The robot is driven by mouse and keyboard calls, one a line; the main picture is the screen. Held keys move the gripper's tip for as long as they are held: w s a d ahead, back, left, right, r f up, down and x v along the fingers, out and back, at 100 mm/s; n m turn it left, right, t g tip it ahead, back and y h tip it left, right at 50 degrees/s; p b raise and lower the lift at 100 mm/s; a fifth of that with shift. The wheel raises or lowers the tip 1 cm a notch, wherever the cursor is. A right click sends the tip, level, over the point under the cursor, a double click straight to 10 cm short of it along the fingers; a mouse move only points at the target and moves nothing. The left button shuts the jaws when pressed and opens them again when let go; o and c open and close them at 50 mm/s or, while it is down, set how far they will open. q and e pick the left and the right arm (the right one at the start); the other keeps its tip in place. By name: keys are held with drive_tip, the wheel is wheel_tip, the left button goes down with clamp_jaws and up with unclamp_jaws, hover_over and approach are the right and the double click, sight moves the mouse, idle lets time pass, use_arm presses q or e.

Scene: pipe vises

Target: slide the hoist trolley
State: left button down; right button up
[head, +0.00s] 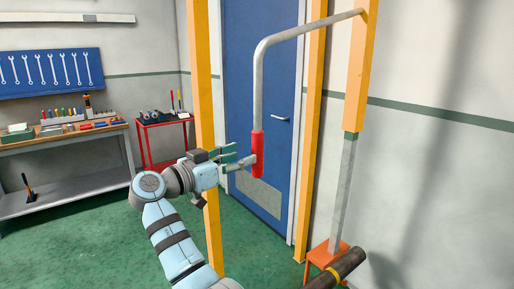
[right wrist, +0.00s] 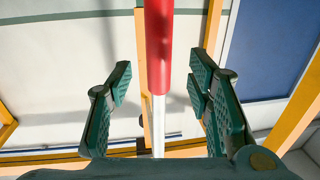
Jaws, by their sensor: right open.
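A grey bent bar (head: 257,88) hangs down and ends in a red grip (head: 258,154). Its upper end runs right to the top of a yellow post. My right gripper (head: 246,159) is open at the red grip, coming from the left. In the right wrist view the red grip (right wrist: 159,45) stands between the two spread green fingers, with a gap on each side. I cannot make out a hoist trolley as a separate part. My left gripper is not in view.
A yellow post (head: 203,110) stands just behind my right arm. A blue door (head: 250,75) is behind the grip. An orange stand (head: 322,256) with a dark pipe (head: 338,270) is at the lower right. A workbench (head: 65,137) and red cart (head: 163,125) stand left.

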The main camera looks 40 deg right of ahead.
sight(253, 151)
drive_tip(key=d, duration=0.6)
drive_tip(key=shift+w+d+p, duration=0.35)
drive_tip(key=shift+d+p, duration=0.05)
clamp_jaws()
